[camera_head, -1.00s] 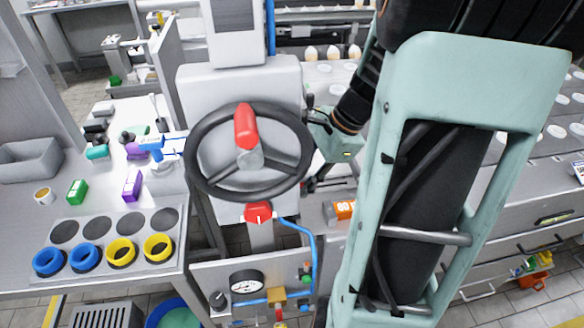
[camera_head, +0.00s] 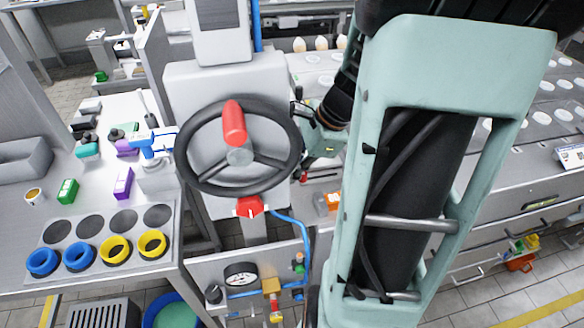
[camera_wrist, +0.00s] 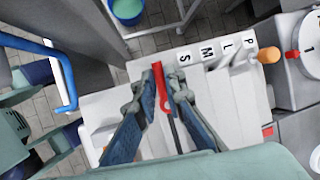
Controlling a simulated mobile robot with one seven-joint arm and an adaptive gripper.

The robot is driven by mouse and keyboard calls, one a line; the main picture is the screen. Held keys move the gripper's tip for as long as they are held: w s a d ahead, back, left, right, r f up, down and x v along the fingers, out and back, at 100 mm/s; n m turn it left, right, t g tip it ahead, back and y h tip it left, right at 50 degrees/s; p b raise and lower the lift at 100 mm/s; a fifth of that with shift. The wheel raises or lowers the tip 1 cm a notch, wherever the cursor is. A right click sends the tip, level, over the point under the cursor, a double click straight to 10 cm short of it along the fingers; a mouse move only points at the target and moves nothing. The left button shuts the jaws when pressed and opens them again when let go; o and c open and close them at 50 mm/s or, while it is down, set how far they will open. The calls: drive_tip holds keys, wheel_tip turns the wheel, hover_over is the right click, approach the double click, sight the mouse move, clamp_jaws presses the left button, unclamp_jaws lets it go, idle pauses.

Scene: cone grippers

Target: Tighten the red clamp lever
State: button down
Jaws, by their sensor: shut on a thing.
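The red clamp lever (camera_wrist: 159,78) shows in the wrist view as a slim red bar with a hooked lower end. It lies between the fingertips of my gripper (camera_wrist: 160,92), over a pale machine panel. My gripper is shut on the lever. In the head view my wrist (camera_head: 325,138) reaches in just right of the handwheel. The fingertips and the clamp lever cannot be made out clearly there.
The black handwheel (camera_head: 184,150) with a red handle (camera_head: 234,122) stands beside my wrist. A red part (camera_head: 249,207) sits below it. In the wrist view, panel labels (camera_wrist: 207,53) and an orange knob (camera_wrist: 268,55) lie to the right, and a blue pipe (camera_wrist: 68,85) to the left.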

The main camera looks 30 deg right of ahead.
drive_tip(key=c, duration=2)
unclamp_jaws()
drive_tip(key=v, duration=1.2)
